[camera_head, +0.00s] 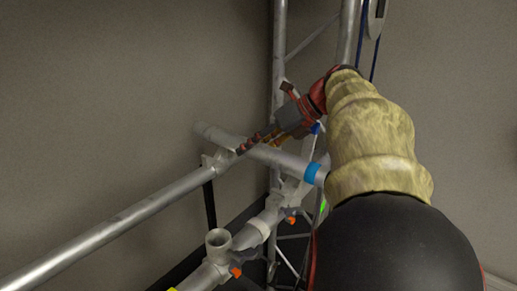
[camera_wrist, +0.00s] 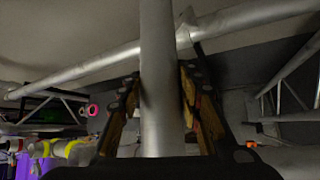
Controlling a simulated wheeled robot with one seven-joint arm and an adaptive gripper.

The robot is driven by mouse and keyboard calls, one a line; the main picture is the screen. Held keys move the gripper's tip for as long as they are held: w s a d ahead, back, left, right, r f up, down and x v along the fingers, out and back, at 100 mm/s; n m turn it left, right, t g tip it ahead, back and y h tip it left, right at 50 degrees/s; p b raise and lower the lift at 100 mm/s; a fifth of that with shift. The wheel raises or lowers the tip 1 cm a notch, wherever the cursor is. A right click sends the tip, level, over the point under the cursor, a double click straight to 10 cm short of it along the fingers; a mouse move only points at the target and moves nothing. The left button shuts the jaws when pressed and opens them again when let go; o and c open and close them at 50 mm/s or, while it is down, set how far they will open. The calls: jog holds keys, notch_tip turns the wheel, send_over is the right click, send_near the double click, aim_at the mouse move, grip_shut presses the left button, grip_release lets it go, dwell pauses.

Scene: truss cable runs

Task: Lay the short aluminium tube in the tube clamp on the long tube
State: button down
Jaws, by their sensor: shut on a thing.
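My gripper (camera_head: 262,140) is shut on the short aluminium tube (camera_head: 285,161), a grey tube with a blue band near its right end. In the wrist view, the short tube (camera_wrist: 158,90) runs upright between my gripper's fingers (camera_wrist: 158,100). The long tube (camera_head: 120,217) slopes up from the lower left to meet the short tube near its left part. In the wrist view, the long tube (camera_wrist: 85,66) passes across behind the short tube. A pale tube clamp (camera_head: 214,162) shows at the crossing, partly hidden by the short tube. I cannot tell whether the tube touches it.
A metal truss (camera_head: 278,60) rises behind my gripper. Below are a pipe with pale fittings (camera_head: 291,188) and an open-topped pipe stub (camera_head: 218,241). Blue cables (camera_head: 362,42) hang at the upper right. Free space lies above the long tube at the left.

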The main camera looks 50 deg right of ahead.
aim_at(269, 148)
jog(key=shift+w+a+f, duration=0.1)
jog(key=shift+w+f, duration=0.15)
jog(key=shift+w, duration=0.7)
jog(key=shift+f+b, duration=1.6)
jog(key=shift+f, duration=0.75)
jog(key=c, duration=1.3)
grip_release()
jog(key=shift+o, duration=0.7)
jog(key=shift+v, duration=3.95)
jog(key=shift+r, duration=0.1)
